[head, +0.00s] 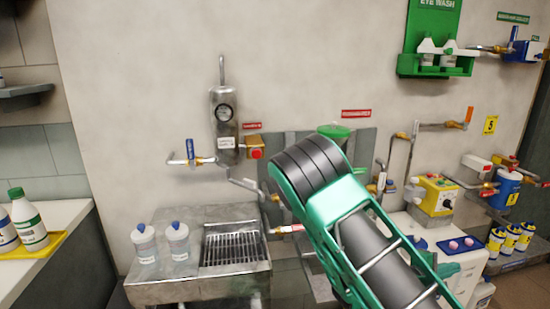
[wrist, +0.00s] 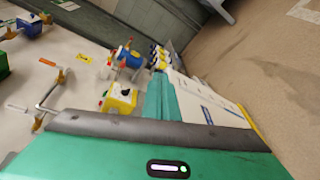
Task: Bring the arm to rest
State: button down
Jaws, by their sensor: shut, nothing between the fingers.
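My arm (head: 365,235), green and dark grey, rises from the bottom right of the head view. It is bent, with a rounded dark joint (head: 308,165) near the middle of the picture. The arm stands in front of the wall and hides part of the pipes and the sink area behind it. In the wrist view, a green and grey part of my own body (wrist: 150,145) with a small lit indicator fills the bottom. The wrist view is tilted.
A gauge cylinder (head: 224,120) hangs on the wall. A yellow box (head: 436,195) with a knob stands right of my arm. A green eye-wash shelf (head: 436,66) is at upper right. Bare floor (wrist: 265,70) shows in the wrist view.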

jog(key=s+d+m+g+y, duration=0.3)
jog(key=s+m+g+y, duration=0.55)
jog(key=s, duration=0.65)
jog(key=s+a+r+m+t+y, duration=0.3)
jog(key=s+a+r+m+y, duration=0.3)
jog(key=s+a+r, duration=0.4)
jog(key=s+r, duration=0.1)
jog(key=s, duration=0.1)
jog(key=shift+s+a+m, duration=0.35)
jog(key=shift+a, duration=0.05)
jog(key=shift+y, duration=0.25)
